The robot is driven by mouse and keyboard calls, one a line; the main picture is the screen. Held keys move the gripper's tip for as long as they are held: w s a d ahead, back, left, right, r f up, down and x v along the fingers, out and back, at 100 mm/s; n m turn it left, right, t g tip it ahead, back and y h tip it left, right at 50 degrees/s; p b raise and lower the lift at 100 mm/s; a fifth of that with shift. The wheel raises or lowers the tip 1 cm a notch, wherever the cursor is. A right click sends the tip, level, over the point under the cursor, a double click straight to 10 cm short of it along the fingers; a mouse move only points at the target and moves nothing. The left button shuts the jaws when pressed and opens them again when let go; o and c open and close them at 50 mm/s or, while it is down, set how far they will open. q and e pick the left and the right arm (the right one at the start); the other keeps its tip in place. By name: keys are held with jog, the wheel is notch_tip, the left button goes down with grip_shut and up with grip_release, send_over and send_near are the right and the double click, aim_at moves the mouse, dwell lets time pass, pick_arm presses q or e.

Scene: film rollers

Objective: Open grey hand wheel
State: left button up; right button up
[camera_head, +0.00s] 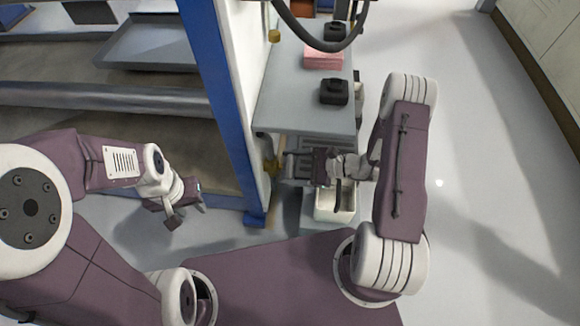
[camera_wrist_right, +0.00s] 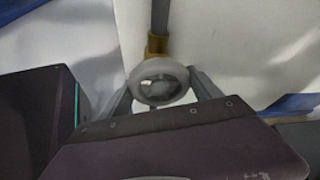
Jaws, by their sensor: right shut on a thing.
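The grey hand wheel (camera_wrist_right: 148,91) shows in the right wrist view as a round ring with a hub, on a yellow fitting (camera_wrist_right: 156,46) below a grey pipe. My right gripper (camera_wrist_right: 161,84) has one finger on each side of the wheel and is shut on it. In the head view my right gripper (camera_head: 287,165) reaches left to the yellow fitting (camera_head: 271,166) beside the blue post; the wheel cannot be made out there. My left gripper (camera_head: 187,208) is empty above the floor at lower left, its fingers apart.
A blue post (camera_head: 215,90) and white panel stand left of the right gripper. A grey-topped cart (camera_head: 305,105) carries black items and a pink stack (camera_head: 323,56). A pale open bin (camera_head: 335,205) sits just below the right wrist. Floor at right is clear.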

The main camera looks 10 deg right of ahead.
dwell(0.3)
jog(key=o, duration=1.4)
jog(key=shift+c, duration=0.2)
jog(key=p+v, duration=0.5)
jog(key=v, duration=0.4)
